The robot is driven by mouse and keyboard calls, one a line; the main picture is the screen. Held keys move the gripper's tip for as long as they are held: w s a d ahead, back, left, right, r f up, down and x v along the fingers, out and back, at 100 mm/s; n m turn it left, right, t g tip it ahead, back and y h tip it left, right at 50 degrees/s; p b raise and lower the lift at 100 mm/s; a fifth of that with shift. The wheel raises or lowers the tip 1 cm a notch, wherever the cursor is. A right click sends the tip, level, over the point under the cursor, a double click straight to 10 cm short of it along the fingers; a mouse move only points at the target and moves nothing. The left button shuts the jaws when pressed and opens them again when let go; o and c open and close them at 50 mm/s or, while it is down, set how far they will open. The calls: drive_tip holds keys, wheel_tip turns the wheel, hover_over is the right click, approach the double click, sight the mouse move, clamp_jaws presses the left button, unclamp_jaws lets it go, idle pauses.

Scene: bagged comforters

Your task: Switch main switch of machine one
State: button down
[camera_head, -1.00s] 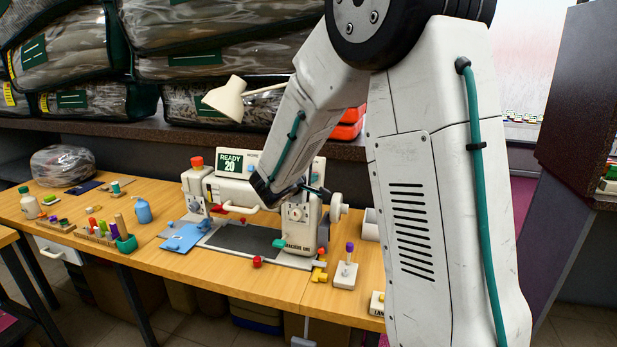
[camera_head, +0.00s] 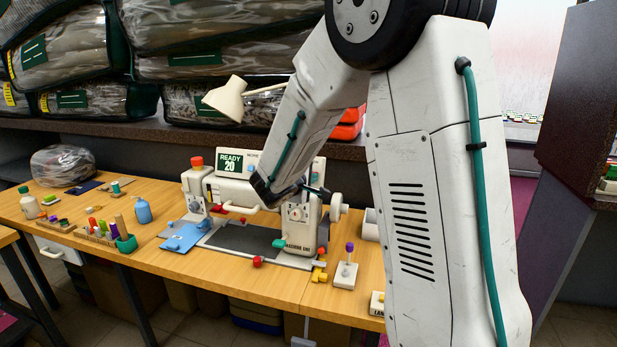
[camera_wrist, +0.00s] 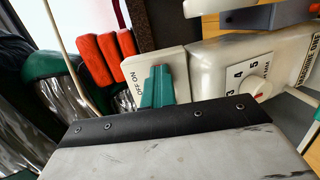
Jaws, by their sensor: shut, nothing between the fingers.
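Machine one (camera_head: 298,228) is a cream sewing machine on the wooden table, with its name on the front. Its screen (camera_head: 230,163) reads "READY 20". In the wrist view, a pale switch plate (camera_wrist: 133,77) on the machine's body carries the words "OFF" and "ON". My gripper (camera_wrist: 158,72) has teal fingers, shut and empty, right in front of this plate. They cover part of it, so the switch lever and its position are hidden, and I cannot tell whether they touch. In the head view my arm hides the plate.
A numbered dial (camera_wrist: 258,88) sits beside the plate. A desk lamp (camera_head: 228,99) stands behind the machine. A purple-topped lever (camera_head: 346,270) and a red knob (camera_head: 257,261) are on the table in front. Bagged comforters (camera_head: 190,50) fill the shelf behind.

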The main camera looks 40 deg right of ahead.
drive_tip(key=shift+f, duration=0.1)
drive_tip(key=shift+v, duration=2.5)
drive_tip(key=v, duration=0.8)
drive_tip(key=s+a+f+m+g+y, duration=0.15)
drive_tip(key=s+g, duration=0.25)
drive_tip(key=s, duration=0.5)
drive_tip(key=s+f+m+g+y, duration=0.2)
drive_tip(key=s+f+g+y, duration=0.1)
drive_tip(key=s, duration=0.5)
drive_tip(key=s+a+r+m+t+y, duration=0.1)
drive_tip(key=s+a+r+m+y, duration=0.2)
drive_tip(key=s+a+y, duration=0.5)
drive_tip(key=s, duration=0.4)
drive_tip(key=shift+s+a+r, duration=0.3)
drive_tip(key=shift+a+r, duration=0.05)
drive_tip(key=shift+r, duration=0.05)
